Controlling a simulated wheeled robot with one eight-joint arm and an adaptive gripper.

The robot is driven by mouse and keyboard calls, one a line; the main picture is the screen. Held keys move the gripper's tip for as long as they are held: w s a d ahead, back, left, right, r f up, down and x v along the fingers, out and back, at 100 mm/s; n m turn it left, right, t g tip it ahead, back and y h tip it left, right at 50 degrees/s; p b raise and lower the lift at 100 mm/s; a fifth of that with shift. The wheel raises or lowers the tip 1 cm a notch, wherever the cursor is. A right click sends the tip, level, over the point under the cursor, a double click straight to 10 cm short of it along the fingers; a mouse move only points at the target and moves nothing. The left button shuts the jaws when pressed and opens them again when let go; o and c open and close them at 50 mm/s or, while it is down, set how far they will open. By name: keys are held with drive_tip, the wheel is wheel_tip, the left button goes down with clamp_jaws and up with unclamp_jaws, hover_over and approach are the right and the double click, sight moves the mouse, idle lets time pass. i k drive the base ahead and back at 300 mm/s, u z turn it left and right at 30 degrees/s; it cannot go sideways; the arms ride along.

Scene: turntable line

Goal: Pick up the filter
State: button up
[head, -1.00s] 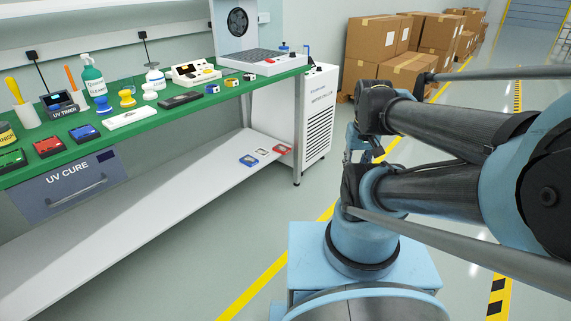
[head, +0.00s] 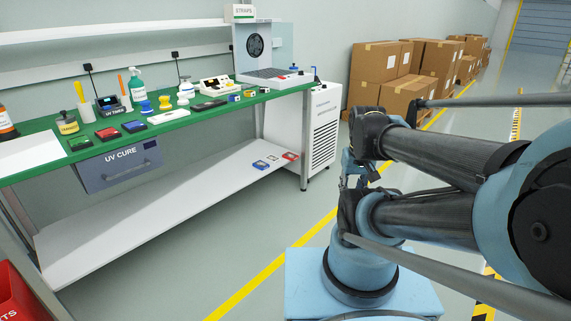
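No label or clear shape lets me name one item as the filter. Small flat framed pieces lie on the lower shelf of the bench: a blue one (head: 260,165), a whitish one between, and a red one (head: 290,156). I cannot tell whether any of them is a filter. My arm is folded at the right, apart from the bench. My gripper (head: 354,168) seems to hang below the wrist, partly hidden behind my own links. I cannot make out its fingers or anything in them.
The green bench top (head: 190,118) carries bottles, cups, coloured boxes and a fan unit (head: 256,47). A UV CURE drawer (head: 120,164) hangs below it. A white cabinet (head: 323,130) stands at its right end, cartons (head: 380,72) behind. A red bin (head: 15,300) is at lower left. Floor between is clear.

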sight(290, 156)
drive_tip(key=u, duration=0.85)
drive_tip(key=i, duration=1)
drive_tip(key=z, duration=0.05)
